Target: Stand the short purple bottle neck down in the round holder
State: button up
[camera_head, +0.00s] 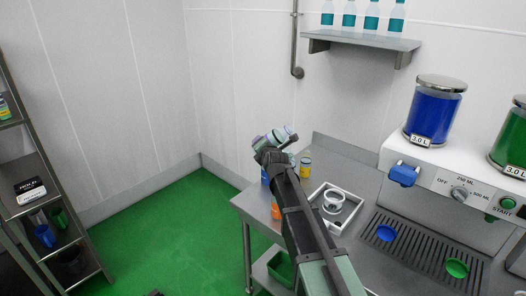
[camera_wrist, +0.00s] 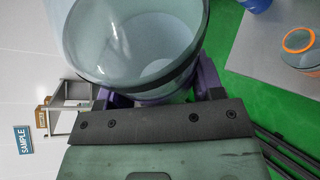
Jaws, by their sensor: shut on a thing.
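My gripper (camera_head: 268,148) is raised above the left end of the metal counter and shut on a short bottle (camera_head: 281,134). The bottle is tilted nearly sideways in the head view. In the wrist view the bottle (camera_wrist: 140,45) is large, pale and see-through, with purple at its sides by the jaws; I cannot tell which purple belongs to the bottle. The holder and bottle are well apart.
A yellow-labelled container (camera_head: 305,168) and an orange one (camera_head: 276,211) stand near the counter's left end, partly behind my arm. The dispenser (camera_head: 455,165) with blue and green tanks stands at the right. A shelf (camera_head: 365,40) holds several bottles. Left of the counter is open floor.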

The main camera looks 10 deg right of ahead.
jog(key=shift+m+t+y, duration=0.3)
jog(key=shift+m, duration=0.4)
jog(key=shift+r+n+p, duration=0.25)
jog(key=shift+n+p, duration=0.4)
jog(key=shift+n, duration=0.15)
jog(key=shift+n+g+h+p, duration=0.3)
jog(key=shift+n+g+h, duration=0.3)
jog(key=shift+n, duration=0.5)
jog(key=shift+f+n+h, duration=0.25)
jog(key=shift+n+h, duration=0.05)
jog(key=shift+h, duration=0.2)
jog(key=shift+g, duration=0.3)
